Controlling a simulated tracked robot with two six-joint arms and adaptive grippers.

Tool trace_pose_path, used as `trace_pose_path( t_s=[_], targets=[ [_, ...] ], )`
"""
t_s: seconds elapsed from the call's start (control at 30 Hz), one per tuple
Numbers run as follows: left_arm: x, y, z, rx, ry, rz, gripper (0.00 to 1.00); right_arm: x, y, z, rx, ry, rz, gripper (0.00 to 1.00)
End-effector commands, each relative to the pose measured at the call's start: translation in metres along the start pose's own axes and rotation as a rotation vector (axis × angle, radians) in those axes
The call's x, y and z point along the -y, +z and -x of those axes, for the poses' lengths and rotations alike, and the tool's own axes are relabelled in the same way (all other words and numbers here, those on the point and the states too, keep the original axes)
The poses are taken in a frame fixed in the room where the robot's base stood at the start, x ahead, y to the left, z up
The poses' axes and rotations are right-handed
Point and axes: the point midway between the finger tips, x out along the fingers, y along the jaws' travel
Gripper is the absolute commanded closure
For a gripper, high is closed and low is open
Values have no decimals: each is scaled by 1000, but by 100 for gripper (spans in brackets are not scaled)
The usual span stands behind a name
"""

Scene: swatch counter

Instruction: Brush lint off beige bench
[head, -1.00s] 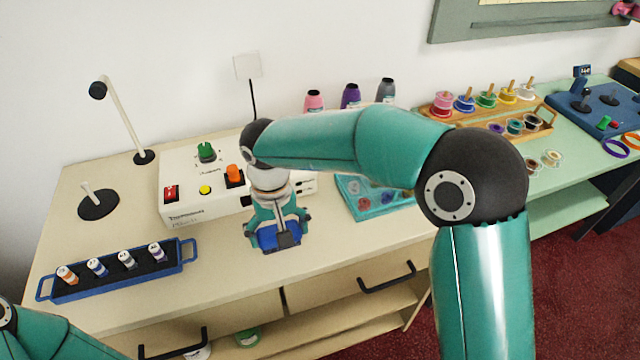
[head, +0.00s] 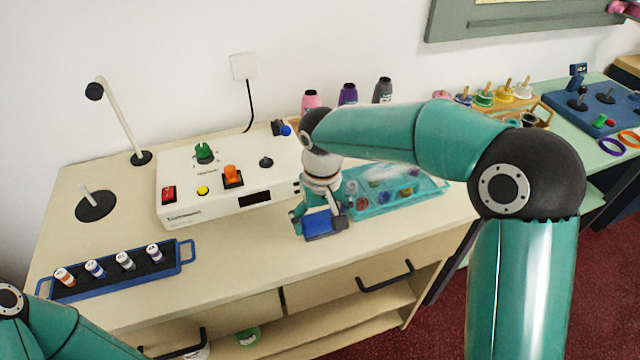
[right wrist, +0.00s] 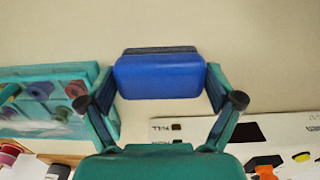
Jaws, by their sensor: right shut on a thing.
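The beige bench (head: 235,270) carries a white control box and several other things; its bare top also fills the upper part of the right wrist view (right wrist: 50,30). My right gripper (head: 320,222) is shut on a blue brush (head: 319,223) over the bench top, just right of the control box's front corner. In the right wrist view the brush (right wrist: 158,77) sits between the two fingers, with a dark strip along its far edge. I cannot tell whether it touches the bench. No lint can be made out. Of my left arm only a part shows at the bottom left; its gripper is out of view.
The white control box (head: 180,205) stands behind and left of the brush. A teal tray (head: 385,207) of small parts lies to the right. A blue rack (head: 120,277) with several small bottles is at the left. The front middle of the bench is clear.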

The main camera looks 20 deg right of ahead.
Motion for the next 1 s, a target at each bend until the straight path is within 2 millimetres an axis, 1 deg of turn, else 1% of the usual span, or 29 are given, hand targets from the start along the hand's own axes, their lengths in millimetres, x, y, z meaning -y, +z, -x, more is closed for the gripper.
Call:
trace_pose_path(
  t_s=[0.03, 0.07, 0.1, 0.6, 0.8, 1.0],
  targets=[
    [-3, 0, 8, 0, 0, 0, 60, 0, 0, 7, 1, 1, 0, 42],
    [-4, 0, 10, 0, 0, 0, 60, 0, 0, 12, -1, 0, 0, 42],
    [-5, 0, 13, 0, 0, 0, 60, 0, 0, 24, -4, -1, 0, 42],
    [-17, 0, 47, 0, 0, 0, 60, 0, 0, 68, 0, 0, 0, 42],
    [-20, 0, 57, 0, 0, 0, 60, 0, 0, 81, 0, -1, 0, 42],
    [-20, 0, 56, 0, 0, 0, 60, 0, 0, 81, 0, -1, -2, 42]
  ],
)
